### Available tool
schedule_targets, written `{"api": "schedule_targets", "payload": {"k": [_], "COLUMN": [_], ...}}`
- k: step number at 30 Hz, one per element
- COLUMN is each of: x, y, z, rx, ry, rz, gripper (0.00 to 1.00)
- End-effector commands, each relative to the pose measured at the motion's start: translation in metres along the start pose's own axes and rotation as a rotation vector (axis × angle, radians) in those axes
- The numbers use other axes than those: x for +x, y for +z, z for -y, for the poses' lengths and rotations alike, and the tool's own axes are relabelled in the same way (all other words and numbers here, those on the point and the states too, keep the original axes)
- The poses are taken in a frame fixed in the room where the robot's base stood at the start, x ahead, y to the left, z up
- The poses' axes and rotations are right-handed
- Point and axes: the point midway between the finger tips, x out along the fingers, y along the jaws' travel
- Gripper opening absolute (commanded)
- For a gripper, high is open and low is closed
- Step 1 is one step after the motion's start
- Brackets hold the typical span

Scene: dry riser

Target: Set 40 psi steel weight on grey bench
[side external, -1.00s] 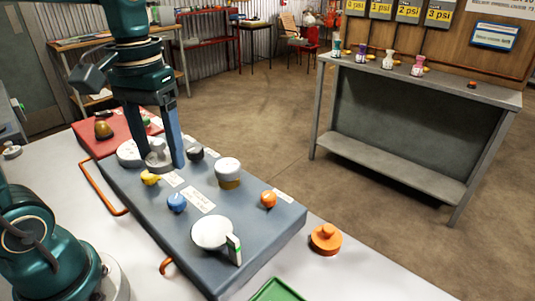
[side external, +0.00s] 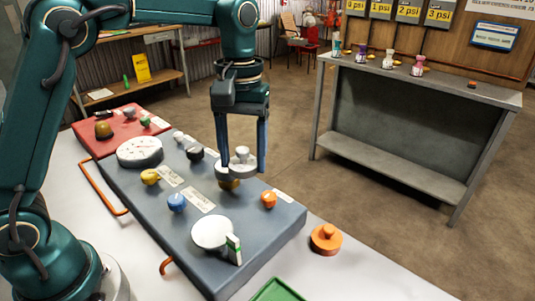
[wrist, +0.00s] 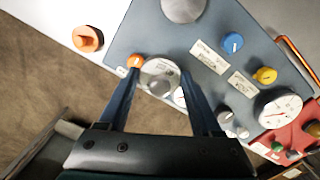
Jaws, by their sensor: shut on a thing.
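My gripper (side external: 240,165) points down over the blue-grey panel, shut on a round steel weight (side external: 241,153) with a knob on top. The weight also shows between my fingers in the wrist view (wrist: 160,77). It is in front of or over the brass post (side external: 228,185) on the panel; I cannot tell whether it touches the post. No psi marking is readable on it. The grey bench (side external: 440,90) stands apart at the right, across a floor gap, with several small coloured and white pieces along its top.
The blue-grey panel (side external: 272,228) carries a yellow knob (side external: 150,176), a blue knob (side external: 177,202), an orange knob (side external: 268,199) and a white gauge (side external: 140,152). An orange weight (side external: 326,240) sits on the white table (side external: 360,275). The bench top's right part is mostly clear.

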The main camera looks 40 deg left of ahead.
Motion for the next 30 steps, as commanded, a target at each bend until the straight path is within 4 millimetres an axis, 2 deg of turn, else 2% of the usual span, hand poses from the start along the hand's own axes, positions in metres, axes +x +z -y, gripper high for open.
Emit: {"api": "schedule_targets", "payload": {"k": [1,3,8,11,21,25,30], "x": [0.010,0.019,0.032,0.042,0.087,0.098,0.106], "y": [0.005,0.011,0.022,0.031,0.069,0.077,0.080], "z": [-0.011,-0.019,-0.031,-0.044,-0.104,-0.118,-0.123], "rx": [0.034,0.068,0.105,0.111,0.109,0.107,0.103], "ry": [-0.005,-0.006,-0.007,-0.008,-0.008,-0.006,-0.007], "rz": [0.007,0.010,0.016,0.019,0.019,0.017,0.018], "gripper": [0.00,0.00,0.00,0.00,0.00,0.00,0.00]}}
